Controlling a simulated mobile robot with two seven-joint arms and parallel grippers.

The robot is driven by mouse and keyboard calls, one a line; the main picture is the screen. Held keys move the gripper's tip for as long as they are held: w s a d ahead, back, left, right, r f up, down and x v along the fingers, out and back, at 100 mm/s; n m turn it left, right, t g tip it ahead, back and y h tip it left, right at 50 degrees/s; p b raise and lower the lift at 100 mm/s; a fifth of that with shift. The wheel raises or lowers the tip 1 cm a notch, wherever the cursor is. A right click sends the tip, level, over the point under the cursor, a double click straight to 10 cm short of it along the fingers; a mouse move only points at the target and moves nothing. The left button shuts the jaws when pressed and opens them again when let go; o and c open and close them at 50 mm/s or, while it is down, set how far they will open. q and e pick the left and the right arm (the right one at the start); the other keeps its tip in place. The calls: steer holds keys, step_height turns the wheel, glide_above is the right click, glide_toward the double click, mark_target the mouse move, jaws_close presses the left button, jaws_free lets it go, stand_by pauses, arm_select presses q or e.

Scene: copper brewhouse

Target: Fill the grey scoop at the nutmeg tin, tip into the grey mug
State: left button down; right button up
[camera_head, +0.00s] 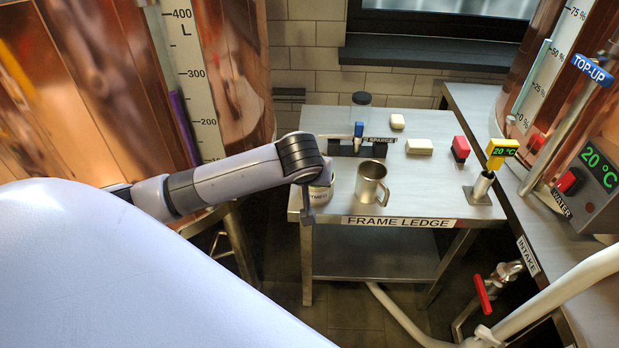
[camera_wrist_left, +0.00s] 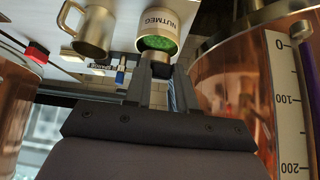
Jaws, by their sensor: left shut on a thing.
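The nutmeg tin (camera_head: 321,195) stands at the left front of the metal table, partly hidden behind my left wrist. In the left wrist view, the tin (camera_wrist_left: 172,24) shows its label, and green contents are visible at its opening. My left gripper (camera_wrist_left: 160,76) is shut, its fingertips close to that opening. The grey scoop (camera_wrist_left: 157,56) seems to be the small piece between the fingertips; its bowl and load cannot be made out. The grey mug (camera_head: 369,182) stands upright just right of the tin; it also shows in the wrist view (camera_wrist_left: 94,32). My right gripper is not in view.
A copper vessel (camera_head: 235,60) rises at left. Free tabletop lies right of the mug.

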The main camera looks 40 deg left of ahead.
arm_select(q)
steer(key=shift+s+d+r+t+y+b, duration=0.1)
steer(key=shift+s+d+t+y+b, duration=0.25)
steer(key=shift+b, duration=0.8)
steer(key=shift+s+d+t+y+b, duration=0.15)
steer(key=shift+s+t+b, duration=0.4)
steer(key=shift+b, duration=0.6)
steer(key=shift+a, duration=0.1)
steer(key=c, duration=1.7)
jaws_free()
jaws_close()
steer(key=shift+w, duration=0.1)
